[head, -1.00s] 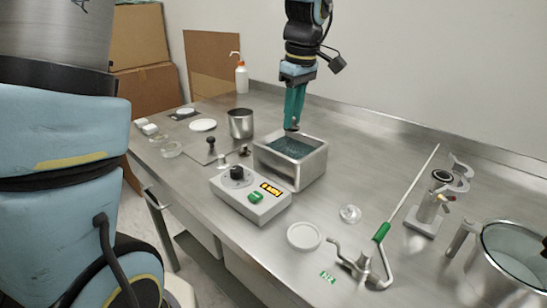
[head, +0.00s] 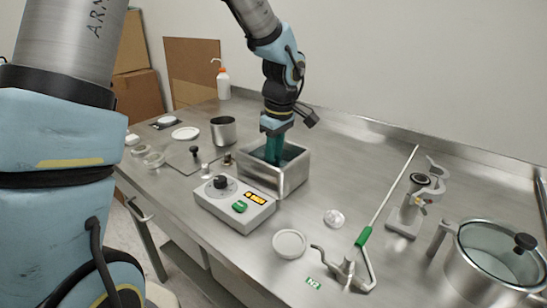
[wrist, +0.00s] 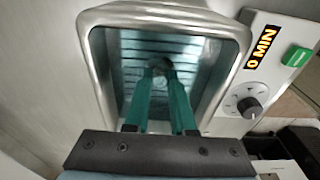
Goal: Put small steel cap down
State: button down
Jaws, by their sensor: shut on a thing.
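My gripper (head: 272,160) reaches down into the open steel bath (head: 262,181), its green fingers partly hidden by the bath's front wall. In the wrist view the gripper (wrist: 160,72) points at the ribbed bottom of the bath (wrist: 91,70), with its fingertips close together. A small dark, round thing (wrist: 160,66), seemingly the small steel cap, is between the fingertips. I cannot tell whether it touches the bottom. The head view does not show the cap.
A control box (head: 236,205) with a knob, green switch and "0 MIN" display adjoins the bath. A steel cup (head: 223,131) stands behind left.

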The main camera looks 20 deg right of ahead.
jog(key=c, duration=0.8)
grip_release()
jog(key=shift+f, duration=0.1)
jog(key=shift+o, duration=0.2)
notch_tip(320, 180, up, 12)
jog(key=s, duration=0.1)
jog(key=shift+s+d+b, duration=0.15)
jog(key=shift+d+b, duration=0.2)
jog(key=shift+b, duration=0.1)
jog(key=a+f+m, duration=0.1)
jog(key=a+f, duration=0.2)
jog(key=a, duration=0.5)
jog(key=a+f+m, duration=0.2)
jog(key=a+f, duration=0.1)
jog(key=a, duration=0.5)
jog(key=a+f+m, duration=0.2)
jog(key=a+f, duration=0.1)
jog(key=a, duration=0.5)
jog(key=shift+w+a+f+h, duration=0.1)
jog(key=shift+w+a+h, duration=0.3)
jog(key=s+a+f+m, duration=0.2)
jog(key=s+a, duration=0.1)
jog(key=a, duration=0.3)
jog(key=shift+s+f, duration=0.15)
jog(key=shift+f, duration=0.05)
